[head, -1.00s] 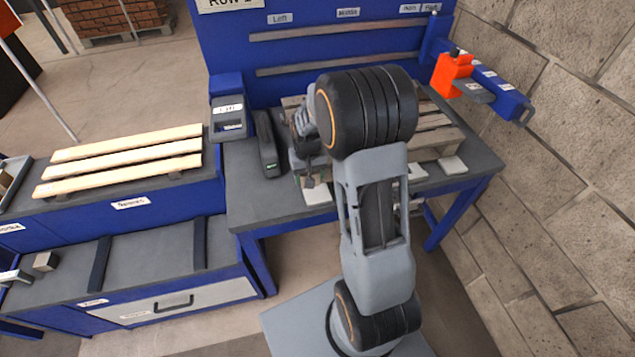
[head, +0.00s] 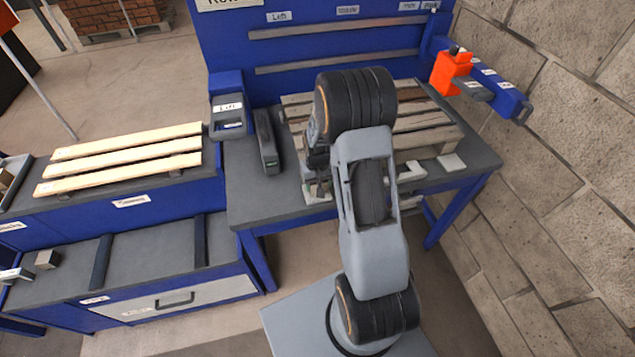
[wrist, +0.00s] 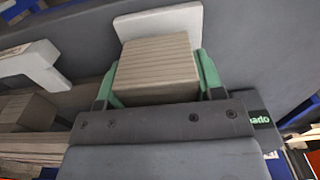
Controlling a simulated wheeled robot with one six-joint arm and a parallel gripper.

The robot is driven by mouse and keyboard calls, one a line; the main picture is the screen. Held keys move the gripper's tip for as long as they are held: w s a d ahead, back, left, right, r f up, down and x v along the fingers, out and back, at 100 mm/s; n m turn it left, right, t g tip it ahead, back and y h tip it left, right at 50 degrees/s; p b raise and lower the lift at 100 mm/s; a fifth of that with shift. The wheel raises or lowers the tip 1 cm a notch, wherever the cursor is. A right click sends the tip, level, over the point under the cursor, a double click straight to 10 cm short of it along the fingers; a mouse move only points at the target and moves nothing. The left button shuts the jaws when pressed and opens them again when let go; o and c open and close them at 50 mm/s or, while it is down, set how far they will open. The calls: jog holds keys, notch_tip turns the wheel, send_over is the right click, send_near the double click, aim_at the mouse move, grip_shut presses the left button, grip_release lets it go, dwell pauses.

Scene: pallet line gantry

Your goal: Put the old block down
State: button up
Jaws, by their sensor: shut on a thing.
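My gripper (wrist: 157,78) is shut on the old block (wrist: 155,68), a grey-brown piece of wood with a ribbed face, between its green fingers in the wrist view. A white pad (wrist: 165,20) shows just beyond the block; I cannot tell whether the block touches it. In the head view my gripper (head: 318,188) is low at the front left edge of the workbench (head: 262,205), by the pallet's front left corner. My arm hides part of the gripper and pallet there, and the block is too small to make out clearly.
A weathered pallet (head: 430,130) lies on the workbench, with white pads (head: 451,162) along the front edge. An orange tool (head: 452,72) is at the right. New boards (head: 125,160) lie on the left bench.

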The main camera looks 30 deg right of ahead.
jog(key=shift+f+b, duration=0.3)
jog(key=shift+s+f, duration=0.25)
jog(key=shift+f, duration=0.05)
jog(key=o, duration=1)
jog(key=shift+s+a+f+b, duration=0.1)
jog(key=shift+f+b, duration=0.05)
jog(key=shift+b, duration=0.15)
notch_tip(320, 180, up, 15)
jog(key=s+a+r+t, duration=0.1)
jog(key=s+a+r, duration=0.2)
jog(key=s, duration=0.2)
jog(key=s+a+r+n+t, duration=0.1)
jog(key=s+a+r, duration=0.2)
jog(key=s, duration=0.2)
jog(key=s+a+r+n+t, duration=0.1)
jog(key=s+a+r+t, duration=0.1)
jog(key=s+a+r, duration=0.1)
jog(key=shift+s+a+r, duration=0.1)
jog(key=shift+s+r, duration=0.2)
jog(key=shift+s, duration=0.3)
jog(key=shift+s+r, duration=0.3)
jog(key=shift+s, duration=0.3)
